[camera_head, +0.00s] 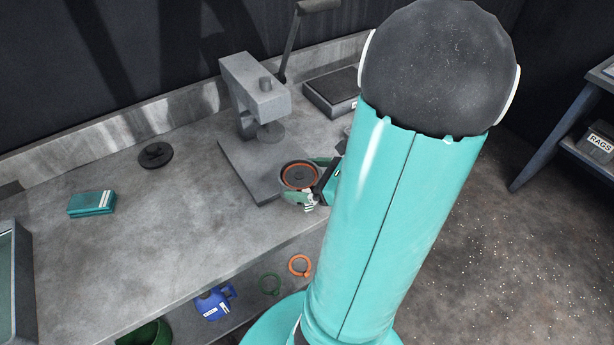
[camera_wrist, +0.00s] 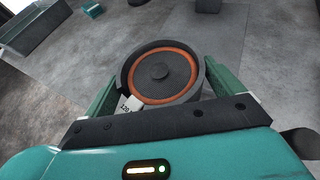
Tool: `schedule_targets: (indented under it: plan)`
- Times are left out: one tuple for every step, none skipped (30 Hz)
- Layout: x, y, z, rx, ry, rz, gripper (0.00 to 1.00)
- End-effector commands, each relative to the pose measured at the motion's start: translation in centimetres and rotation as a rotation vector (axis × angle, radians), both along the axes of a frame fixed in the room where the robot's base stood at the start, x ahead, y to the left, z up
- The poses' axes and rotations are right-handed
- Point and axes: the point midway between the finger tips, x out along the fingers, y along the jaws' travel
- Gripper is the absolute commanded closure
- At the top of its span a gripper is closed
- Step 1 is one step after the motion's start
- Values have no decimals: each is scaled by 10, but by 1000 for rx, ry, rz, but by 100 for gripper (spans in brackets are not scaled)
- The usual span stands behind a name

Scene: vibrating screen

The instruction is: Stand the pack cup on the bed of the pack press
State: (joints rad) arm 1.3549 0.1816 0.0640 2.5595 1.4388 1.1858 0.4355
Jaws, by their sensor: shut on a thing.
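The pack press (camera_head: 255,92) is grey with a lever, a round ram and a flat bed (camera_head: 243,165). The cup is at the bed's front right edge; I cannot tell whether it touches the bed.
A blue jug (camera_head: 214,303), a green ring (camera_head: 270,284) and an orange ring (camera_head: 300,265) sit lower at the front.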

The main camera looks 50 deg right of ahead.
Motion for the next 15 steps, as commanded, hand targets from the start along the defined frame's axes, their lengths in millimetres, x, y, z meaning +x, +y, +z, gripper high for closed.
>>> schedule_targets:
  plan:
    - [3,0,0,-1,-2,2,40]
    - [4,0,0,-1,-2,1,40]
    - [7,-1,-1,-2,-2,0,40]
    - [9,-1,-1,-2,-2,0,40]
    - [11,-2,-1,-2,-2,0,40]
    - [13,-3,-2,-2,-2,0,40]
    - [15,-3,-2,-2,-2,0,40]
    - [17,-4,-2,-2,-2,-1,40]
    - [20,-5,-3,-1,-2,-1,40]
    - [22,-6,-3,-2,-2,-2,40]
    - [24,-7,-4,-1,-3,-1,40]
    - [27,-7,-4,-1,-3,-1,40]
    - [29,-8,-4,-1,-3,-1,40]
    - [31,-9,-5,-1,-2,-1,40]
    - [33,-11,-5,-2,-2,-2,40]
